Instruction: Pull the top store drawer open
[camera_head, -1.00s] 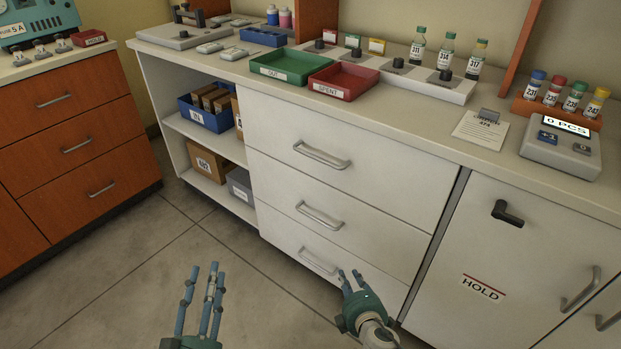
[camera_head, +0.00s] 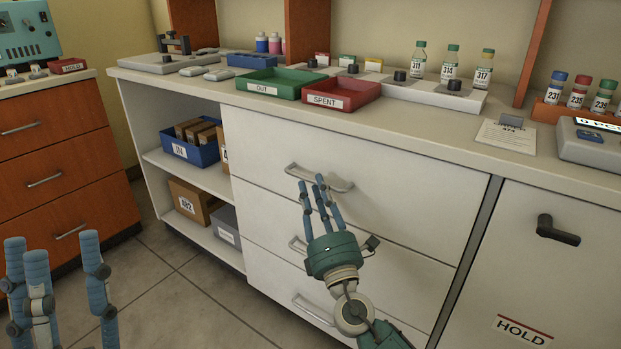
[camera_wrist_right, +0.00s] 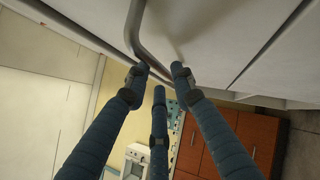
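The top store drawer (camera_head: 400,190) is the uppermost white drawer front under the counter, and it is closed. Its metal bar handle (camera_head: 318,178) is partly behind my right fingertips. My right gripper (camera_head: 318,184) is in front of the drawers with its fingers pointing up at the handle. In the right wrist view the handle (camera_wrist_right: 136,30) runs close to the spread fingers (camera_wrist_right: 156,80); nothing is between them, and I cannot tell if they touch the bar. My left gripper (camera_head: 62,262) is open and empty at the lower left, away from the drawers.
Two lower drawers with handles sit below. The green OUT tray (camera_head: 270,88) and red SPENT tray (camera_head: 342,98) stand on the counter above. A HOLD door with a black latch (camera_head: 556,230) is at right. Open shelves with boxes and orange drawers (camera_head: 45,180) are left.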

